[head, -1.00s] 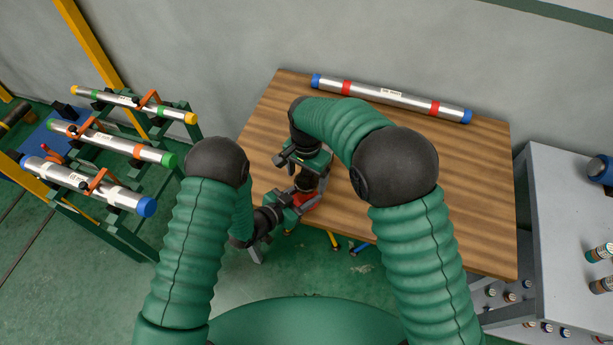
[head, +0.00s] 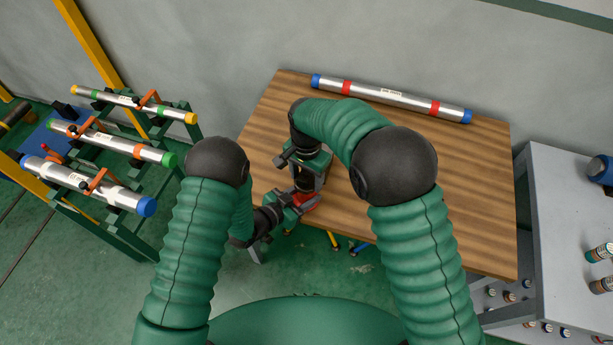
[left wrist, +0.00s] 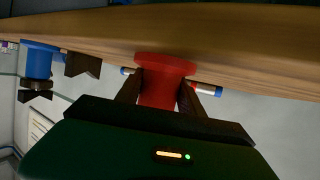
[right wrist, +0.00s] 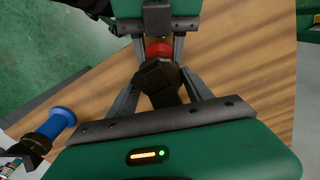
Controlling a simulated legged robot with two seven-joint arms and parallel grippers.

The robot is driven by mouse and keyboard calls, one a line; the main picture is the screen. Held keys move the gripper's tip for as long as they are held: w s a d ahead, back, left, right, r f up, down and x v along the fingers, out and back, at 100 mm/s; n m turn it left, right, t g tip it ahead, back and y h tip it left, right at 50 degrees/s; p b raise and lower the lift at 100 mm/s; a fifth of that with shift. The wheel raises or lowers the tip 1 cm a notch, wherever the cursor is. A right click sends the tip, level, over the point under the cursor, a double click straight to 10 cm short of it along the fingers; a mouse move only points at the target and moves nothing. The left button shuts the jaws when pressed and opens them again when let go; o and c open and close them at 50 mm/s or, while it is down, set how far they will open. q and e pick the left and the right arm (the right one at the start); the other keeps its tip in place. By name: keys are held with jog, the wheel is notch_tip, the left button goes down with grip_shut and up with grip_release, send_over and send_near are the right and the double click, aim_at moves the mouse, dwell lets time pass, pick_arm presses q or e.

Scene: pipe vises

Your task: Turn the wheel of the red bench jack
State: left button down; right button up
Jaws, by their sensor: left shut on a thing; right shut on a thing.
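The red bench jack (head: 310,203) is at the table's front left edge, mostly covered by my grippers in the head view. My left gripper (head: 298,203) is shut on its red body (left wrist: 162,82), with one finger on each side in the left wrist view. My right gripper (head: 307,182) is above, pointing down, shut on the dark wheel (right wrist: 160,82) of the jack. In the right wrist view a bit of red (right wrist: 158,50) shows beyond the wheel, between the fingers. The wheel is largely hidden in the head view.
A blue jack (right wrist: 55,122) is nearby; it also shows in the left wrist view (left wrist: 38,62). A silver pipe (head: 390,94) lies along the back of the wooden table (head: 460,190). A green rack with pipes (head: 105,145) stands left, a grey bench (head: 565,210) right.

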jog(key=n, duration=0.3)
jog(key=shift+n, duration=2.3)
jog(key=o, duration=1.4)
jog(key=shift+c, duration=0.2)
notch_tip(320, 180, up, 12)
